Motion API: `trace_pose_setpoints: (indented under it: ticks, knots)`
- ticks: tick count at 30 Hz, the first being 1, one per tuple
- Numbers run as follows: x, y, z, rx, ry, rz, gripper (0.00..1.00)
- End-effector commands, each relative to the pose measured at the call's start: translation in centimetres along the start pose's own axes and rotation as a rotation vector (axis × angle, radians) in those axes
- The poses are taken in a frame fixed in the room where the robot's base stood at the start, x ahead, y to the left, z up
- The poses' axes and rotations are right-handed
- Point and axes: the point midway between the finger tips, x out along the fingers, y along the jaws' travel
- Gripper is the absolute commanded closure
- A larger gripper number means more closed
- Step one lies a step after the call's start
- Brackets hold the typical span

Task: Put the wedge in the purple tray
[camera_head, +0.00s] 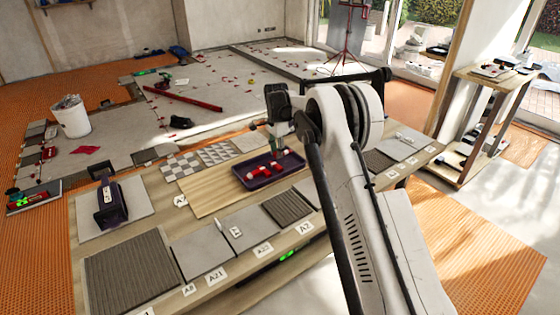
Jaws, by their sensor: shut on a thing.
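The purple tray (243,179) lies on the wooden board in the middle of the table. Several red pieces that look like wedges (261,171) lie in it. My gripper (279,150) points down over the far right part of the tray. It is shut on a small red wedge, which shows at its fingertips and is partly hidden by them. I cannot tell whether this wedge touches the tray floor.
On the table, a purple-dark tool (109,204) stands on a grey tile at left. Ribbed tiles (131,269), plain tiles (202,248) and labels line the front edge. Patterned tiles (182,165) lie behind the board (200,200). A white bucket (71,117) stands on the floor.

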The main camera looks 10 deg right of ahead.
Motion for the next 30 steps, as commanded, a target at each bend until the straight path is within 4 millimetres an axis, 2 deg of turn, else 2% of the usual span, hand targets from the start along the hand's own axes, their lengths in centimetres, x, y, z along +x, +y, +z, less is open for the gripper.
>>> trace_pose_setpoints:
  ticks: [3, 9, 14, 21, 30]
  knots:
    - [1.0, -0.8, -1.5, 0.0, 0.0, 0.0, 1.0]
    - [1.8, -1.3, -2.7, 0.0, 0.0, 0.0, 1.0]
    - [2.6, -1.4, -2.8, -0.001, 0.0, 0.0, 1.0]
    - [5.7, -1.4, -2.7, -0.001, 0.0, 0.0, 1.0]
    - [6.0, -1.3, -2.7, -0.001, 0.0, 0.0, 1.0]
